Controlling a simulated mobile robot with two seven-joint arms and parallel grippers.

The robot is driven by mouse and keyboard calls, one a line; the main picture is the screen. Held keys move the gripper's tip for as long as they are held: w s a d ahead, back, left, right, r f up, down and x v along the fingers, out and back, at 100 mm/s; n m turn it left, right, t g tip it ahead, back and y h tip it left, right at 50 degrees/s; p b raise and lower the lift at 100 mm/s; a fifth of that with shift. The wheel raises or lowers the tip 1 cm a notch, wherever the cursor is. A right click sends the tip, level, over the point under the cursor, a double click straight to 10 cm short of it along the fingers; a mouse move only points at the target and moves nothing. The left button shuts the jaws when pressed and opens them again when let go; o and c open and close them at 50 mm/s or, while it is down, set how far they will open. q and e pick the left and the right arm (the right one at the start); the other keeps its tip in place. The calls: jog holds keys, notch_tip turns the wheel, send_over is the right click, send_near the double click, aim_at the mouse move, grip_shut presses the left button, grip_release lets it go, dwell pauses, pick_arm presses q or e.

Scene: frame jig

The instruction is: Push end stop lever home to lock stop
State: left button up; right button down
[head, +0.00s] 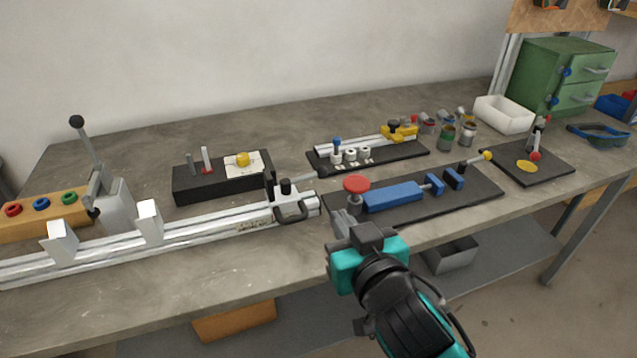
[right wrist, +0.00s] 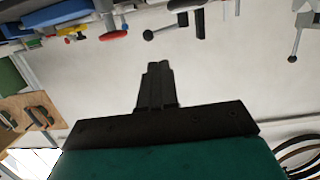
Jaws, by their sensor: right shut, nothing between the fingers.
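My right gripper (head: 343,222) is shut and empty, in front of and to the right of the end stop, apart from the lever. Its shut fingers (right wrist: 157,85) also show in the wrist view. My left gripper is out of view.
A red round knob (head: 357,184) stands beside the blue clamp (head: 393,196) on a black plate, close to my right gripper. A black box (head: 222,181) lies behind the rail. A tall clamp lever (head: 84,140) rises at left. Bare tabletop lies before the rail.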

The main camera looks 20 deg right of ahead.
send_near(312, 176)
jog(key=w, duration=0.2)
jog(key=w+f, duration=0.1)
jog(key=w, duration=0.2)
jog(key=shift+a, duration=0.1)
jog(key=shift+w+f, duration=0.15)
jog(key=shift+w, duration=0.5)
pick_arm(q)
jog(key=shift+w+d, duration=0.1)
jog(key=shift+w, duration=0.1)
pick_arm(e)
jog(key=shift+w, duration=0.2)
